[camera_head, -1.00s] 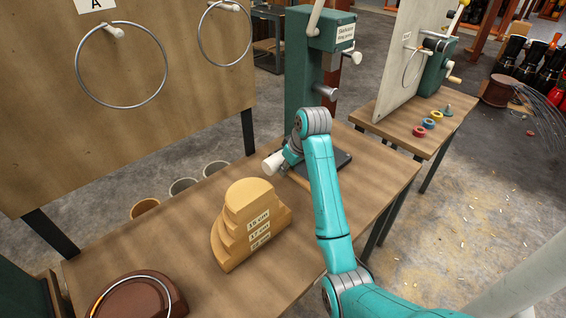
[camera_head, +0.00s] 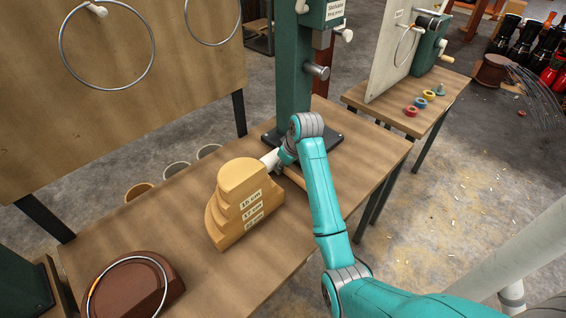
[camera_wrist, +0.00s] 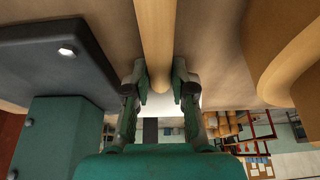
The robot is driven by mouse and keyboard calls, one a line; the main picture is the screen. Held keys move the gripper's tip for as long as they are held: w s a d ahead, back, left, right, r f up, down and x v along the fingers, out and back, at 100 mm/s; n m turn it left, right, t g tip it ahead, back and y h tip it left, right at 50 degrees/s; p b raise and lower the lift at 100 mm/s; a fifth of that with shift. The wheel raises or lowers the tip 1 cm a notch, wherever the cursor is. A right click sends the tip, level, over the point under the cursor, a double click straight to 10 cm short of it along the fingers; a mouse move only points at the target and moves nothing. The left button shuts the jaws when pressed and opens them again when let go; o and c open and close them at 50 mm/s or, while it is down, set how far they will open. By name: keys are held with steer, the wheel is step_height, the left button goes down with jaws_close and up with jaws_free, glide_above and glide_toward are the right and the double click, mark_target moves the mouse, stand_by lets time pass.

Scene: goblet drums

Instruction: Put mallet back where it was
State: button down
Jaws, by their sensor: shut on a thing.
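My gripper (camera_wrist: 160,80) is shut on the mallet's round wooden handle (camera_wrist: 155,35), which runs between its two fingers. In the head view a short length of the handle (camera_head: 295,178) shows beside my wrist, low over the table, between the stepped block and the post's base. I cannot tell whether it touches the tabletop. The mallet's head is not clearly visible, and my wrist hides most of the gripper in the head view.
A yellow stepped block (camera_head: 238,205) stands close on the left. A green post (camera_head: 293,75) on a black base plate (camera_head: 325,146) stands behind. A brown disc with a metal ring (camera_head: 135,285) lies at the front left. The tabletop (camera_head: 200,275) front is clear.

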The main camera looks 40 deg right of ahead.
mark_target(289, 171)
steer(key=shift+f, duration=0.5)
stand_by(0.5)
steer(key=c, duration=0.9)
jaws_free()
steer(key=v, duration=0.7)
steer(key=shift+s+r, duration=0.1)
steer(key=shift+r, duration=0.15)
